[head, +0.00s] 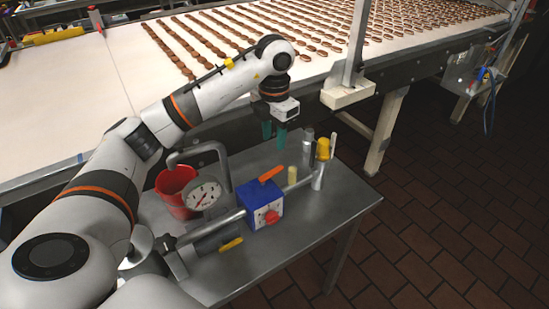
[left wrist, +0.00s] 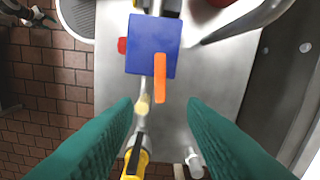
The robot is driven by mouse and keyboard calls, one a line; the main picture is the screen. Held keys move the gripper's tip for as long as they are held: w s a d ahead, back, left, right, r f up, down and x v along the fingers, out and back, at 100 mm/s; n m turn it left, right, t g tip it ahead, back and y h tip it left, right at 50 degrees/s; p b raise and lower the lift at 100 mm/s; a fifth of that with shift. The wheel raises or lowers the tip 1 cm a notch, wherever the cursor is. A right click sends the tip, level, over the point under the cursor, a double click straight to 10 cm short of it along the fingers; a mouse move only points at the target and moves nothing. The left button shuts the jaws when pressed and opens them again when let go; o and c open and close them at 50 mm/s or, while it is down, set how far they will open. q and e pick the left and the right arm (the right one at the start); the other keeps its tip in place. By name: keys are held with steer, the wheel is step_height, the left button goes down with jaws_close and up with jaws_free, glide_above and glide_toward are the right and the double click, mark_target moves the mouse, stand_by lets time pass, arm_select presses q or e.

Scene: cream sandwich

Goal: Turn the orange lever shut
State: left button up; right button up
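The orange lever (head: 271,173) sits on top of a blue valve box (head: 263,204) on the metal table. In the left wrist view the lever (left wrist: 160,76) extends from the blue box (left wrist: 151,46) toward the space between my fingers. My left gripper (head: 274,133) hangs above and behind the lever, apart from it. Its two green fingers are spread in the left wrist view (left wrist: 164,125), with nothing held between them. My right gripper is not in view.
A pressure gauge (head: 203,193) and a red cup (head: 176,187) stand left of the box. A yellow-topped fitting (head: 322,150) and pipe stand to the right. Behind is a conveyor (head: 120,50) with rows of brown sweets. The table's front right is clear.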

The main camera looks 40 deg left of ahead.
mark_target(273, 171)
arm_select(q)
step_height(273, 171, down, 6)
steer(key=shift+s+r+p, duration=0.1)
steer(key=shift+r+p, duration=0.1)
steer(key=shift+p, duration=0.3)
step_height(273, 171, down, 4)
steer(key=shift+r+p, duration=0.25)
steer(key=shift+p, duration=0.05)
steer(key=shift+f, duration=0.4)
steer(key=c, duration=0.6)
jaws_close()
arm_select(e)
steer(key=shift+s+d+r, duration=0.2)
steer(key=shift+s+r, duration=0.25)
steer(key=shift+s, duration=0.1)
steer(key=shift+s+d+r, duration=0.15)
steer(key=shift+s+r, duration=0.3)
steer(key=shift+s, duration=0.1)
